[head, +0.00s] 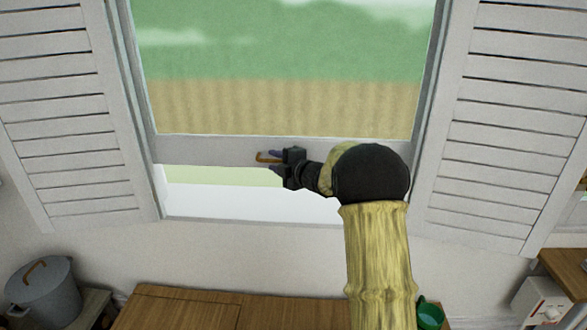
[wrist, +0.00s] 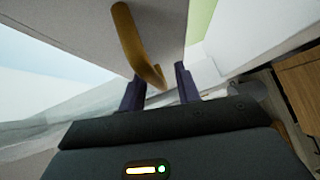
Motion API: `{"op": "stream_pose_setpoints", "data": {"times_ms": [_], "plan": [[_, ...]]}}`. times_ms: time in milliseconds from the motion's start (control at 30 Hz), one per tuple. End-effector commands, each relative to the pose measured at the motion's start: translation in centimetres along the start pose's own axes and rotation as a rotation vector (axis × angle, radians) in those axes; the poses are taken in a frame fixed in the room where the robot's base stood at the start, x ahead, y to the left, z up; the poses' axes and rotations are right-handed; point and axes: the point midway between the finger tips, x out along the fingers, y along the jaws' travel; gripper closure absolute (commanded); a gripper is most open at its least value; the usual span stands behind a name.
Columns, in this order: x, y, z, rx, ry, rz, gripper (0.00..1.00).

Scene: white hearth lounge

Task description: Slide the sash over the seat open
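The white window sash (head: 205,151) spans the opening between the shutters, its bottom rail raised a little above the sill. A strip of light green shows in the gap below it. A brown bar handle (head: 264,157) sits on the rail; it also shows in the wrist view (wrist: 132,40). My gripper (head: 274,160) is at the handle. In the wrist view my gripper (wrist: 160,86) has its two dark fingers apart, with the lower end of the handle between them and visible space beside it. I cannot tell whether a finger touches the handle.
Louvred shutters stand open at left (head: 70,110) and right (head: 510,110). A wooden seat (head: 190,308) is below the window. A grey lidded pot (head: 42,290) stands at lower left, a green cup (head: 430,314) at lower right. The white sill (head: 240,202) is clear.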

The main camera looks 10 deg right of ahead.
Motion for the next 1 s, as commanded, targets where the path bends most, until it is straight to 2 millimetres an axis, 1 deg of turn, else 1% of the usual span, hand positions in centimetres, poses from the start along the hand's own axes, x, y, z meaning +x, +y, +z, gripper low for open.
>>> {"op": "stream_pose_setpoints", "data": {"times_ms": [167,700,800,900,1000], "plan": [[-2.4,0.0,0.1,-0.001,-0.003,0.000,0.67],[-13.2,0.0,0.1,0.000,-0.004,0.001,0.67],[-15.0,0.0,0.1,0.000,-0.004,0.001,0.67],[-16.2,0.0,0.0,0.001,-0.002,0.001,0.67],[-16.8,0.0,0.0,0.000,-0.001,0.001,0.67]]}}
